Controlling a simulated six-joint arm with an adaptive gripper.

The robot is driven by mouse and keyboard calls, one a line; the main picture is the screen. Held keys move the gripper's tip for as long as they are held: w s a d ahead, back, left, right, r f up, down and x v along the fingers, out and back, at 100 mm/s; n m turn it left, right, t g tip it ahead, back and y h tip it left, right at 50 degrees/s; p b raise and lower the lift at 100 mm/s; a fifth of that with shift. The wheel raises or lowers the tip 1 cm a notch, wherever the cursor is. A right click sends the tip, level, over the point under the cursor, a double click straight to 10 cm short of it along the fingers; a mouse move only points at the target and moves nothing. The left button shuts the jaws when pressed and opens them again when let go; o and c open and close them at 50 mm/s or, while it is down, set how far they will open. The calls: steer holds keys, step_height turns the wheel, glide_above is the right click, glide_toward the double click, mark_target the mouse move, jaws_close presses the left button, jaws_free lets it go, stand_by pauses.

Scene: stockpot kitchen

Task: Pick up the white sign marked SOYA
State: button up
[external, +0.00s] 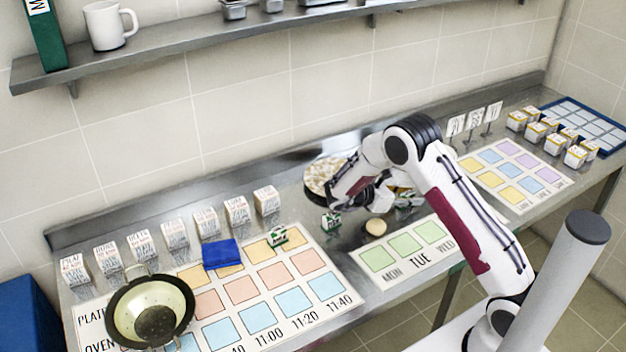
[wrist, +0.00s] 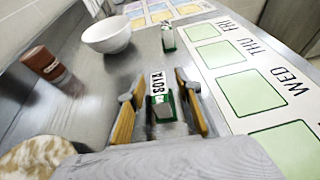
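Gaps show between the fingers and the sign. In the external view my gripper (external: 383,198) is low over the counter, its fingers mostly hidden by the arm. I cannot make out the SOYA sign there for certain.
Another green-based sign (wrist: 168,38) stands beyond in the wrist view. A white bowl (wrist: 107,36) and a brown canister (wrist: 45,64) stand at left, with a round flat item (wrist: 32,157) nearer. The printed day sheet (wrist: 222,70) lies at right.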

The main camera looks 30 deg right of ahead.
mark_target(410, 192)
stand_by(0.4)
jaws_close()
steer(key=shift+r, duration=0.1)
steer(key=shift+r, duration=4.9)
